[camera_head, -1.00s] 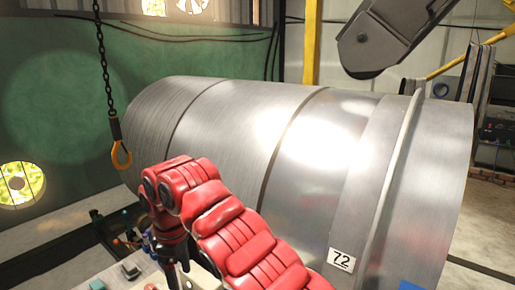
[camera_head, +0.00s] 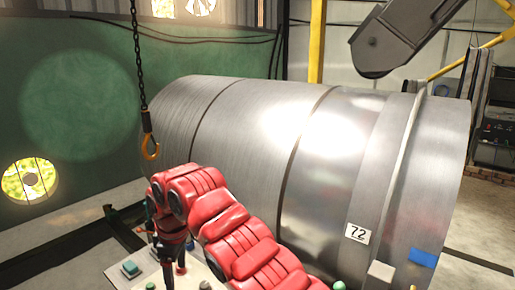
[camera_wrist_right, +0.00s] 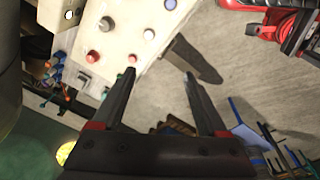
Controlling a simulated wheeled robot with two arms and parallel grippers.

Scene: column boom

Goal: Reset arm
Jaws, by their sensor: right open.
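My right arm (camera_head: 245,240), padded in red, comes in from the bottom of the head view. It bends at a red joint, and its dark gripper points down over a pale panel with knobs (camera_head: 145,275). In the right wrist view my right gripper (camera_wrist_right: 158,78) is open, its two dark fingers apart with nothing between them. Its left finger overlaps the edge of the button panel (camera_wrist_right: 115,35) in that view. Whether it touches the panel cannot be told. My left gripper is not in view.
A large metal cylinder (camera_head: 245,130) labelled 72 fills the middle, behind my arm. A chain hook (camera_head: 150,148) hangs just above the arm's bend. A grey boom (camera_head: 405,35) is at upper right. Red equipment (camera_wrist_right: 285,22) lies right in the wrist view.

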